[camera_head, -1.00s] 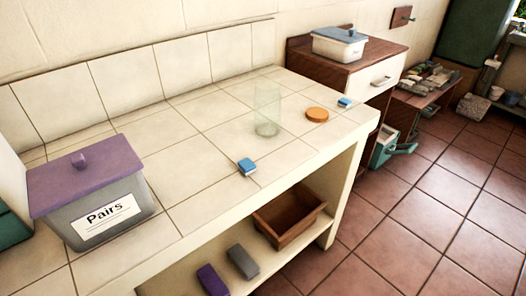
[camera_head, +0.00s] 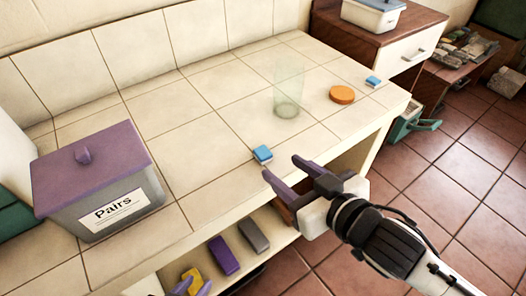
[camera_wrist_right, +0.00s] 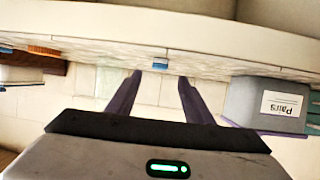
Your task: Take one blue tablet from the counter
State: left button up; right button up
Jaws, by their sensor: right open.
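One blue-and-white tablet (camera_head: 262,154) lies on the tiled counter (camera_head: 190,140) near its front edge. A second blue tablet (camera_head: 374,82) lies near the counter's far right end. My right gripper (camera_head: 281,167) is open and empty, its purple fingertips just in front of the nearer tablet. In the right wrist view this tablet (camera_wrist_right: 160,66) shows beyond and between the two fingertips (camera_wrist_right: 160,74). My left gripper (camera_head: 194,287) shows only in part at the bottom edge, below the counter front; its finger gap is unclear against a yellow block.
A clear glass (camera_head: 289,90) and an orange disc (camera_head: 342,94) stand on the counter beyond. A purple-lidded "Pairs" box (camera_head: 100,185) stands at left. Grey (camera_head: 253,235), purple (camera_head: 223,256) and yellow (camera_head: 193,277) blocks lie on the shelf below.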

aim_at(265, 153)
jog(key=x, duration=0.8)
jog(key=shift+w+r, duration=0.1)
jog(key=shift+r, duration=0.1)
jog(key=c, duration=1.1)
